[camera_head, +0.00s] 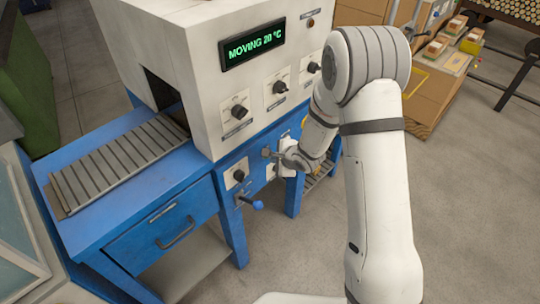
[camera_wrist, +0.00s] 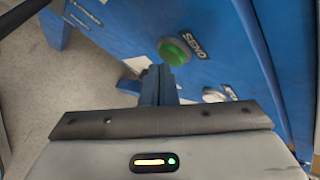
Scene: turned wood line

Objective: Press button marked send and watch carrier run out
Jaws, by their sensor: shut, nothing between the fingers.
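The green round button (camera_wrist: 176,52) sits on the blue panel in the wrist view. In the head view my gripper (camera_head: 273,156) is at the machine's blue front, and the button is hidden.
Several black knobs (camera_head: 279,87) line the white housing. A drawer (camera_head: 165,228) is under the track. Cardboard boxes (camera_head: 436,85) stand at the back right. The grey floor (camera_head: 475,200) at the right is open.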

